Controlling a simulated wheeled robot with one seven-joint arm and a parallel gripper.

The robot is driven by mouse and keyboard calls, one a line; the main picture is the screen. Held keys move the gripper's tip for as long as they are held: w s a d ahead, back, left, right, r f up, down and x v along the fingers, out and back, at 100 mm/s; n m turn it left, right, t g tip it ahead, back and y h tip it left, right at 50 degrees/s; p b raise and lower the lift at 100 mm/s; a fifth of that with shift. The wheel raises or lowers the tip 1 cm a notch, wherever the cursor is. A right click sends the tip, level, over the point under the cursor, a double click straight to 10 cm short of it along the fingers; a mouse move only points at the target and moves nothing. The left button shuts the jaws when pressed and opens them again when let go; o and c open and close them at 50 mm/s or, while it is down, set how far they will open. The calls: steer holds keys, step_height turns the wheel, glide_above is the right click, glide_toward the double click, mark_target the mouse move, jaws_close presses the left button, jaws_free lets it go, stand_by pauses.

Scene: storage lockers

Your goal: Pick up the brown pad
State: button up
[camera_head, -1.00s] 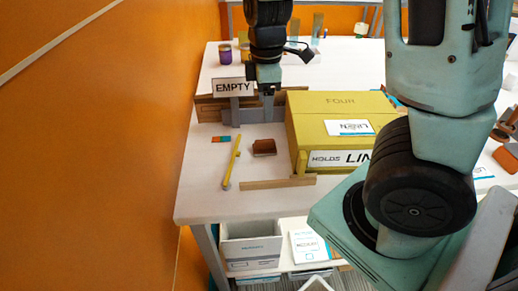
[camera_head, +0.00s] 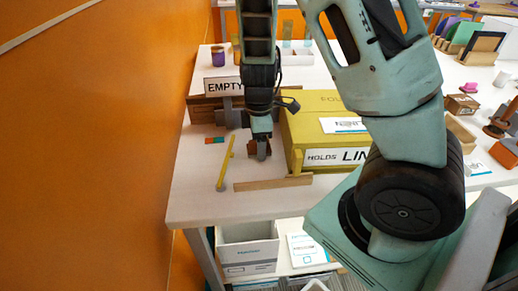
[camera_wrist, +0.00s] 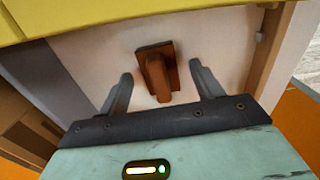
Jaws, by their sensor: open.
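The brown pad (camera_wrist: 157,74) lies on the white table, in the wrist view between and just beyond the two fingers of my gripper (camera_wrist: 161,88). It looks like a flat brown plate with a raised grip on it. My gripper is open, one finger on each side of the pad, with gaps to both. In the head view my gripper (camera_head: 261,150) is pointed down over the pad (camera_head: 251,148), which is partly hidden behind it. I cannot tell the exact height between the fingertips and the pad.
A yellow stick (camera_head: 226,163) lies to the left, and a wooden strip (camera_head: 272,183) lies in front. A brown box with an EMPTY sign (camera_head: 222,85) stands behind. An orange wall (camera_head: 90,150) is at left.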

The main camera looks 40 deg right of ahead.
steer(key=c, duration=1.1)
steer(key=shift+o, duration=0.2)
step_height(320, 180, up, 10)
steer(key=shift+f+p, duration=0.1)
steer(key=shift+p, duration=1.05)
steer(key=shift+o, duration=0.4)
